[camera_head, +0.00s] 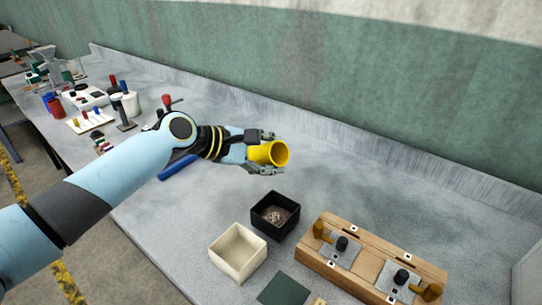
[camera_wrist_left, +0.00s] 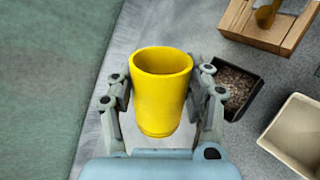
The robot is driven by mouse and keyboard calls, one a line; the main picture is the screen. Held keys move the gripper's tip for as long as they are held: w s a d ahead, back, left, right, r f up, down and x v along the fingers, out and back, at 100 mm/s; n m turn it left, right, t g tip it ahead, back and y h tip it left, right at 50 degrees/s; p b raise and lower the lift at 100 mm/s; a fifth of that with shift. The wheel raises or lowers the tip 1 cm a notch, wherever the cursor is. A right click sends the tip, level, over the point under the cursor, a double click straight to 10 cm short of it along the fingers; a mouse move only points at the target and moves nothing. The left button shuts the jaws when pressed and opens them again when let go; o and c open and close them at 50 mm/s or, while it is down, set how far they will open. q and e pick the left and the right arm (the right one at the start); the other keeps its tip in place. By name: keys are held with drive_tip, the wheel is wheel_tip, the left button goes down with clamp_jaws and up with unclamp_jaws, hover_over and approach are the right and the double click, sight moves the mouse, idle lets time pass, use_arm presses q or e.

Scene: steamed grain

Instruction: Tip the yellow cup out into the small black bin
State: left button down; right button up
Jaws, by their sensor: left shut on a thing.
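The yellow cup (camera_head: 268,153) is held by my left gripper (camera_head: 266,152) above the table, tilted over with its mouth toward the right. In the left wrist view the cup (camera_wrist_left: 160,92) sits between the two fingers of the gripper (camera_wrist_left: 161,100). Its inside looks yellow and I see no contents. The small black bin (camera_head: 274,215) stands on the table below and in front of the cup, apart from it, with brownish grainy material at its bottom. The bin also shows in the left wrist view (camera_wrist_left: 247,97), right of the fingers. My right gripper is not in view.
A cream open box (camera_head: 238,252) stands beside the black bin. A wooden fixture (camera_head: 375,262) with knobs is at the right, and a dark green plate (camera_head: 284,290) lies at the front. Several tools and containers crowd the far left. The table behind the cup is clear up to the wall.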

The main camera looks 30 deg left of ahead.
use_arm(q)
drive_tip(key=shift+a+f+n+h+b, duration=0.1)
drive_tip(key=shift+f+n+h+b, duration=0.05)
drive_tip(key=shift+n+h+b, duration=0.7)
drive_tip(key=shift+r+n+h+b, duration=0.3)
drive_tip(key=shift+n+h+b, duration=0.2)
drive_tip(key=shift+h, duration=0.25)
drive_tip(key=n+t+h+b, duration=0.1)
drive_tip(key=n+h+b, duration=0.2)
drive_tip(key=n+b, duration=0.1)
drive_tip(key=shift+r, duration=0.2)
drive_tip(key=shift+r+n+t+b, duration=0.2)
drive_tip(key=shift+n+t+b, duration=0.15)
drive_tip(key=shift+t, duration=0.05)
drive_tip(key=shift+r+h, duration=0.25)
drive_tip(key=shift+h, duration=0.05)
